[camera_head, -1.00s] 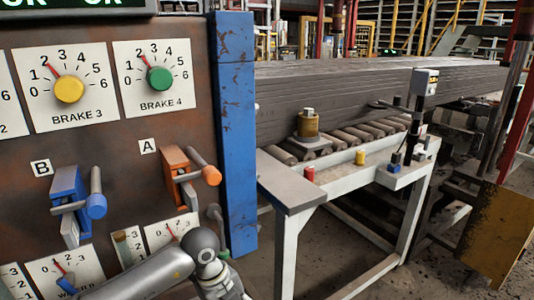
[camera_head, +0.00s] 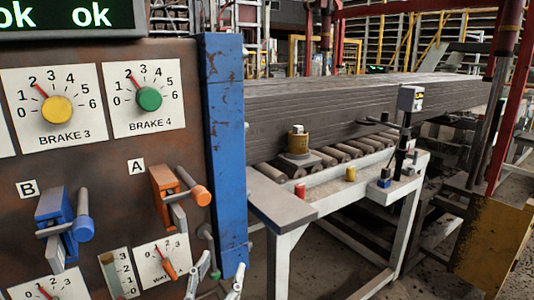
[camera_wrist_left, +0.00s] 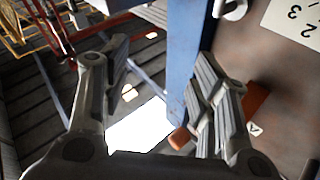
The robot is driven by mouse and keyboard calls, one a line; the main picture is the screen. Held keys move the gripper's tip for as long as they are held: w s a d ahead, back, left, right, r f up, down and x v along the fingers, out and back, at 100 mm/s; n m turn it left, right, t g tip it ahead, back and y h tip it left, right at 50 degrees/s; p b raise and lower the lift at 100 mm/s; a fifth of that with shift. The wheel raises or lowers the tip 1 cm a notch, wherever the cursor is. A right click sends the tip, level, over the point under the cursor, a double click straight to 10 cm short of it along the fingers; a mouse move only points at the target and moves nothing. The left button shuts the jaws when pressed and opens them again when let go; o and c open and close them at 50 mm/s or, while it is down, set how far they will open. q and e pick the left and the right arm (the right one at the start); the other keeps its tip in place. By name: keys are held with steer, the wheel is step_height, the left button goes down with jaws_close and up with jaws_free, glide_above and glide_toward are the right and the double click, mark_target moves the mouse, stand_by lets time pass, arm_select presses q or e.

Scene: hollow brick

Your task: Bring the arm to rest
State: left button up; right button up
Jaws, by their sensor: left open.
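My left gripper (camera_head: 222,270) shows at the bottom of the head view, in front of the lower right part of the brown control panel (camera_head: 115,165). Only its pale finger parts are visible there; the rest of the arm is out of the picture. In the left wrist view the gripper (camera_wrist_left: 163,85) is open, its two fingers wide apart with nothing between them. Lever A (camera_head: 172,195), with an orange handle, is above and left of the gripper. Lever B (camera_head: 65,228), with a blue handle, is farther left. My right gripper is in neither view.
A blue post (camera_head: 223,150) stands at the panel's right edge, close to the gripper. Beyond it are a white-framed roller table (camera_head: 285,210) and a long grey clay column (camera_head: 370,105). A yellow plate (camera_head: 488,245) is at the right. Floor shows under the table.

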arm_select(q)
steer(key=s+a+f+n+g+y, duration=0.35)
steer(key=a+f+y, duration=0.3)
steer(key=f, duration=0.35)
steer(key=s+a+f+g, duration=0.1)
steer(key=s+f+g, duration=0.2)
steer(key=s+f, duration=0.1)
steer(key=s+a+f+n+g, duration=0.1)
steer(key=s+a+f+g, duration=0.1)
steer(key=s+f+g, duration=0.1)
steer(key=s+a+f+g, duration=0.2)
steer(key=s+f+g, duration=0.1)
steer(key=s+f, duration=0.3)
steer(key=shift+f, duration=0.25)
steer(key=s+f+g, duration=0.4)
steer(key=s, duration=0.6)
step_height(320, 180, down, 26)
steer(key=s+g, duration=0.1)
steer(key=s+a+f+m+g, duration=0.1)
steer(key=s+a+f, duration=0.1)
steer(key=s+f, duration=1.4)
steer(key=shift+s+a+h, duration=0.35)
steer(key=shift+s, duration=0.1)
steer(key=shift+g, duration=0.25)
steer(key=shift+c, duration=0.4)
